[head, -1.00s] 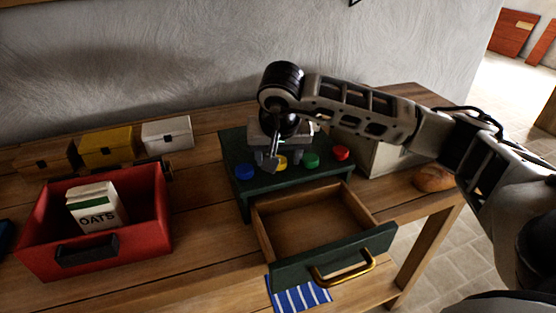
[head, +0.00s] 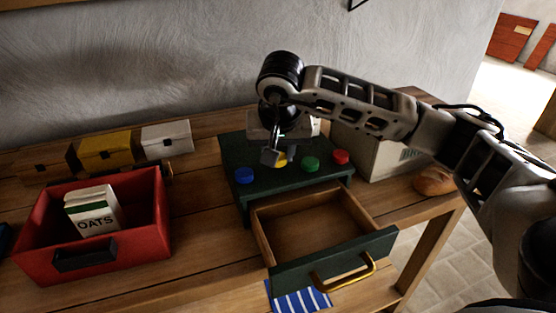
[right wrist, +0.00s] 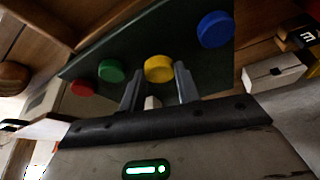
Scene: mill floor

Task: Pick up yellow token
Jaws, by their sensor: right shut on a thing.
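The yellow token (right wrist: 158,68) is a round disc between the fingertips of my right gripper (right wrist: 159,72), which is shut on it. In the head view the yellow token (head: 282,160) is mostly hidden behind my right gripper (head: 273,157). It is over the top of the green drawer cabinet (head: 262,180); the gap beneath it is hard to judge. A blue token (head: 244,175), a green token (head: 310,164) and a red token (head: 341,157) lie on the cabinet top. My left gripper is not in view.
The cabinet's drawer (head: 335,262) is pulled open and empty. A red bin (head: 110,262) with an oats box (head: 95,213) stands left. Small yellow (head: 106,150) and white (head: 167,138) boxes stand behind it. A pale crate (head: 375,150) and bread (head: 433,181) are at right.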

